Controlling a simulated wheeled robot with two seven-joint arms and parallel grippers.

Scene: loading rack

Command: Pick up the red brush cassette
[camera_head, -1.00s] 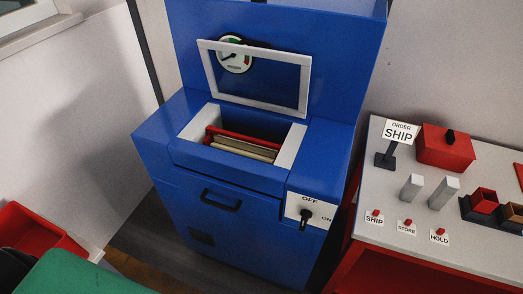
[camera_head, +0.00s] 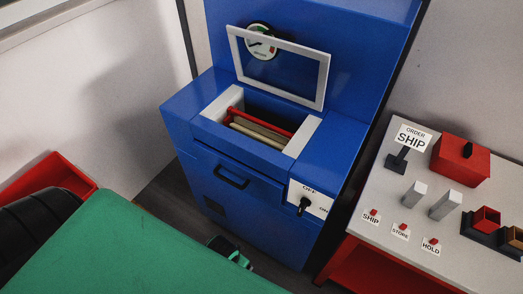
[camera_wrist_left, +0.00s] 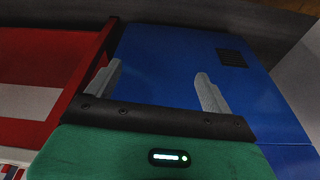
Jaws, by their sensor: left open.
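The red brush cassette appears to be the red-edged piece (camera_head: 236,110) in the open top bay of the blue machine (camera_head: 185,110). Beige slats lie beside it, and its lower part is hidden in the bay. My left gripper (camera_head: 230,250) shows partly past my green arm, low in front of the machine and well below the bay. In the left wrist view the left gripper (camera_wrist_left: 159,72) has its two grey fingers apart with nothing between them, facing the machine's lower front with its dark vent (camera_wrist_left: 231,57). My right gripper is not in view.
A white-framed lid (camera_head: 323,80) stands raised behind the bay. A black handle (camera_head: 231,177) and an OFF/ON switch (camera_head: 305,205) are on the machine's front. A red bin (camera_head: 60,172) is at left.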

